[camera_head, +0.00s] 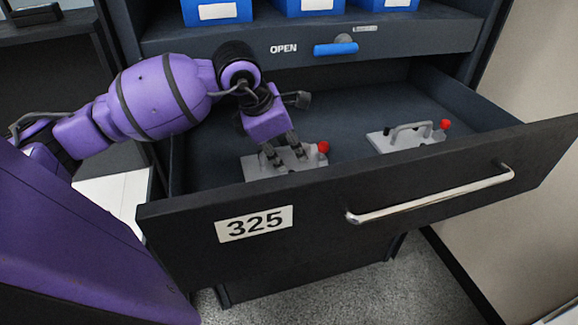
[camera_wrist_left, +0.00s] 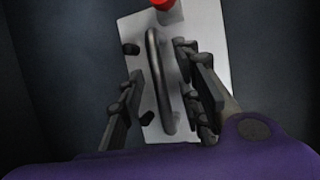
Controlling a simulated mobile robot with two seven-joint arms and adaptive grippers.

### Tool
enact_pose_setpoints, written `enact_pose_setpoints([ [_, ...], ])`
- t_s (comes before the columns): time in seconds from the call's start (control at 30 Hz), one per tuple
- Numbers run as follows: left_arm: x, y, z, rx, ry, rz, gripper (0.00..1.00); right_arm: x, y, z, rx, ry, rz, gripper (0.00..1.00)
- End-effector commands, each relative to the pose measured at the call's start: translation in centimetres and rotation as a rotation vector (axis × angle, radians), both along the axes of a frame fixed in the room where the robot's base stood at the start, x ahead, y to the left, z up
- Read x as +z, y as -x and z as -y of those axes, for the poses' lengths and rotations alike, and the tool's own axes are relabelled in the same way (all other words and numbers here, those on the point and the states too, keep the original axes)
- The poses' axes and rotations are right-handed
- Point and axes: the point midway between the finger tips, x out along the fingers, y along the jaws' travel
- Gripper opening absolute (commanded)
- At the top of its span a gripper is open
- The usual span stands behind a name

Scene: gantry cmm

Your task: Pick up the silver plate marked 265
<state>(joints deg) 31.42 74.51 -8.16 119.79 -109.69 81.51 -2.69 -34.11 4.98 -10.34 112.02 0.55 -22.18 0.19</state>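Two silver plates, each with a grey bar handle and a red knob, lie in the open drawer (camera_head: 235,120). One silver plate (camera_head: 312,166) is at the left and the other silver plate (camera_head: 405,138) is at the right. No number 265 can be read on either. My left gripper (camera_head: 283,155) points down at the left plate. In the left wrist view, the open gripper (camera_wrist_left: 160,62) has one finger on each side of the handle (camera_wrist_left: 156,85) of the plate (camera_wrist_left: 203,20). I cannot tell whether the fingers touch it. My right gripper is not in view.
The drawer front carries a 325 label (camera_head: 254,223) and a long metal handle (camera_head: 430,196). Above it is a panel marked OPEN with a blue handle (camera_head: 336,49). Several blue bins (camera_head: 215,12) stand on the shelf above. The drawer floor between the plates is clear.

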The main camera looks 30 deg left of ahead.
Motion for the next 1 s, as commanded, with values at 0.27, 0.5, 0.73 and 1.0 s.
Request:
enact_pose_setpoints([
  [0.27,-0.22,0.02,0.01,0.000,0.001,-0.001,0.32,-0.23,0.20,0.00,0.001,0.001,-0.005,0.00],
  [0.5,-0.44,0.02,0.01,0.000,0.001,-0.001,0.30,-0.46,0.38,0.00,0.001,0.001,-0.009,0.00],
  [0.73,-0.40,0.03,0.01,0.000,0.001,-0.001,0.00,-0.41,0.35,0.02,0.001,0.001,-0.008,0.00],
  [1.0,-0.41,0.03,0.02,0.001,0.001,-0.001,0.00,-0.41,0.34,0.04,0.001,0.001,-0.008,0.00],
])
